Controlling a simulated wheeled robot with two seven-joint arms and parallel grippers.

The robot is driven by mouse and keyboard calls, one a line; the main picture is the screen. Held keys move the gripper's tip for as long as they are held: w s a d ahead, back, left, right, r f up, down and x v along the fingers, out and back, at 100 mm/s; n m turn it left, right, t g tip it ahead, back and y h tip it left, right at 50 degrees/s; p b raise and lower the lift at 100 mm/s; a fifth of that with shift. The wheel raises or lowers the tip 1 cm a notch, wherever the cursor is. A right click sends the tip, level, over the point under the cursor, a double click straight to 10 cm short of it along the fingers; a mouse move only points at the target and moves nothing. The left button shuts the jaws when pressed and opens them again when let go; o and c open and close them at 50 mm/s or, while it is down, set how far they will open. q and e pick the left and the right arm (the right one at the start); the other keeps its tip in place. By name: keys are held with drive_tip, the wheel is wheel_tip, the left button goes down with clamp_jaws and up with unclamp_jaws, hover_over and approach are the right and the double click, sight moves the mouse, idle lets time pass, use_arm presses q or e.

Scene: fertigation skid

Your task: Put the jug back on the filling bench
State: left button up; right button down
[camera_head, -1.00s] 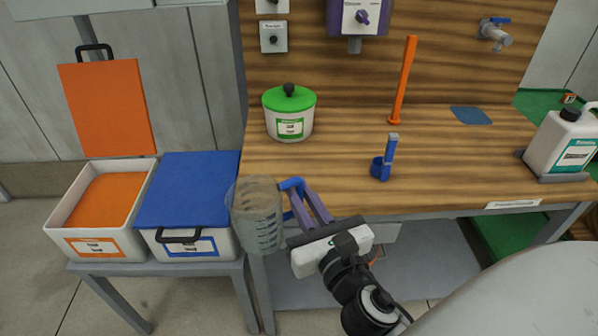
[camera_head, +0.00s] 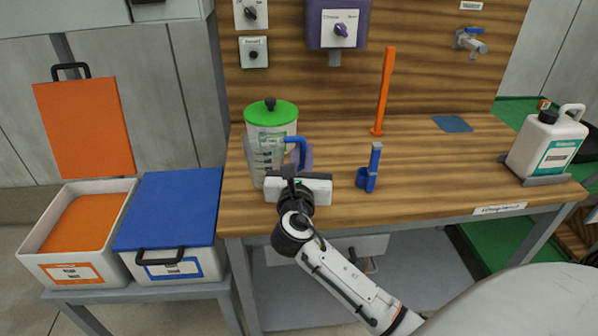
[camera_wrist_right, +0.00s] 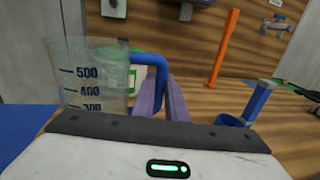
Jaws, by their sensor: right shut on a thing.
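The jug (camera_head: 258,165) is clear, with measuring marks and a blue handle (camera_head: 297,142). My right gripper (camera_head: 300,158) is shut on the handle, with the jug upright to its left. The jug is over the left part of the filling bench (camera_head: 420,185), in front of the green-lidded tub (camera_head: 272,115), and partly covers it. I cannot tell whether its base touches the bench top. In the right wrist view the jug (camera_wrist_right: 90,80) shows marks such as 500 and 400, and the purple fingers (camera_wrist_right: 165,100) meet the handle. My left gripper is not in view.
A blue scoop (camera_head: 368,170) stands right of my gripper, and an orange stick (camera_head: 384,90) stands behind it. A blue-lidded box (camera_head: 168,210) and an open orange box (camera_head: 85,262) are at left. A white canister (camera_head: 545,148) is at the right end.

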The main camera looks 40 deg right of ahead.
sight(303, 167)
drive_tip(key=shift+f+b, duration=0.35)
drive_tip(key=shift+f, duration=1.55)
drive_tip(key=shift+f, duration=0.15)
drive_tip(key=c, duration=1.8)
unclamp_jaws()
drive_tip(key=shift+s+a, duration=0.1)
drive_tip(key=v, duration=1.1)
drive_tip(key=shift+s+a, duration=0.25)
